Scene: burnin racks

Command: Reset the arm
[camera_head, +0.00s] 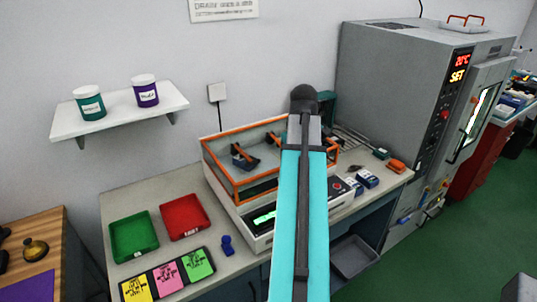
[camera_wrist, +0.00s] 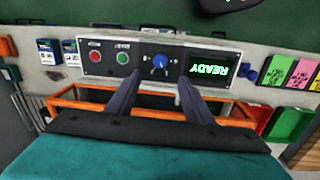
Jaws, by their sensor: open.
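My arm (camera_head: 303,200) reaches up through the middle of the head view, over the bench and a box with an orange-framed clear cover (camera_head: 232,184). My gripper (camera_wrist: 158,82) shows in the wrist view, its two dark fingers apart with nothing between them. It is above the box's front, pointing towards the control panel (camera_wrist: 138,62). The panel appears upside down, with a red button (camera_wrist: 95,56), a green button (camera_wrist: 122,58), a blue knob (camera_wrist: 160,61) and a display reading READY (camera_wrist: 209,69). In the head view, the arm hides the gripper's fingers and part of the box.
A green tray (camera_head: 134,237), a red tray (camera_head: 184,217), coloured cards (camera_head: 168,273) and a blue knobbed piece (camera_head: 227,246) lie left of the box. Small blue-and-white boxes (camera_head: 367,179) lie right of it. A tall grey oven (camera_head: 400,90) stands at right; a wall shelf (camera_head: 120,112) is left.

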